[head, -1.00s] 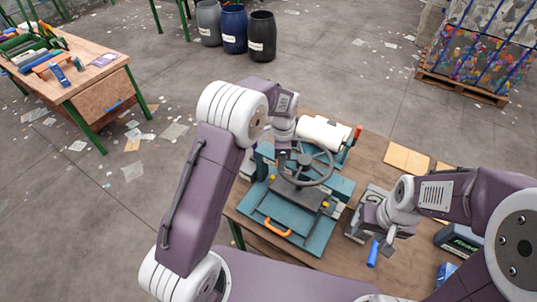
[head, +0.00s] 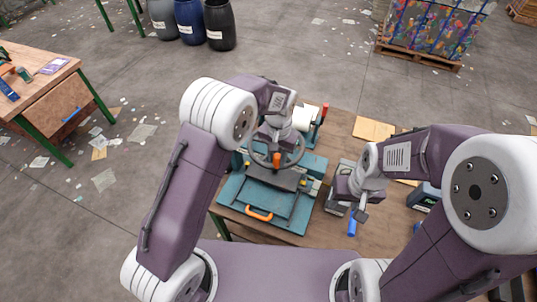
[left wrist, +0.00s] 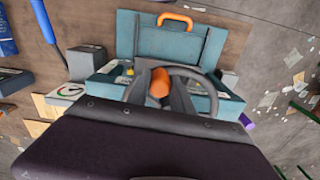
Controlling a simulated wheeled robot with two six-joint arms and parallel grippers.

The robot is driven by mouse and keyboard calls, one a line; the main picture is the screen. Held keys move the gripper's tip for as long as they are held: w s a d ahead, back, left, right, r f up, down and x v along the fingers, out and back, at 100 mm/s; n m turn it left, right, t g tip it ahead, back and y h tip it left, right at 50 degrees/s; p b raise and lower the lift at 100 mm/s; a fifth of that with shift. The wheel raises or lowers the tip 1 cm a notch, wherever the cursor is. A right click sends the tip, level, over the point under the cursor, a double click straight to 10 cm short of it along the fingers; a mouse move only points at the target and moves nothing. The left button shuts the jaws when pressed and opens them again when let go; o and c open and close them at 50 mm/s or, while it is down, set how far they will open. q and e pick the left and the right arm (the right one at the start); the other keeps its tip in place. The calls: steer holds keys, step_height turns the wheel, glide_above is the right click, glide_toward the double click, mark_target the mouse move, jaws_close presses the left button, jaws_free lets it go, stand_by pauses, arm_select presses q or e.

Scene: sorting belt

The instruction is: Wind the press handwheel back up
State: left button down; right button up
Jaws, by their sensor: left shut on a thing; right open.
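The teal press (head: 237,193) stands on the wooden table with an orange front handle (head: 259,214). Its dark handwheel (head: 300,157) lies flat on top; part of it is hidden by my left arm. My left gripper (head: 275,153) is at the wheel, shut on its upright orange knob (head: 276,161). In the left wrist view the orange knob (left wrist: 160,82) sits between the two grey fingers, with the handwheel rim (left wrist: 207,84) around them. My right gripper (head: 349,212) is open and empty, right of the press, above a blue-handled thing (head: 352,228).
A white roll (head: 303,118) is behind the wheel. Cardboard sheets (head: 373,129) lie at the back right. A gauge with a dial (left wrist: 72,91) stands beside the press. A second table (head: 58,85) is far left; drums (head: 220,24) stand behind on the floor.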

arm_select(q)
steer(key=shift+w+d+n+p, duration=0.3)
steer(key=shift+d+n, duration=0.55)
steer(key=shift+n, duration=0.2)
steer(key=shift+w+d+n+p, duration=0.15)
steer(key=shift+w+d+n, duration=0.1)
steer(key=shift+d+n, duration=0.7)
steer(key=shift+w+d+n+p, duration=0.3)
steer(key=shift+d+n, duration=0.5)
steer(key=shift+n, duration=0.3)
steer(key=shift+w, duration=0.1)
steer(key=c, duration=1.1)
jaws_free()
steer(key=shift+d, duration=0.2)
step_height(320, 180, up, 9)
steer(key=shift+r+b, duration=0.1)
steer(key=shift+b, duration=0.85)
steer(key=shift+w, duration=0.1)
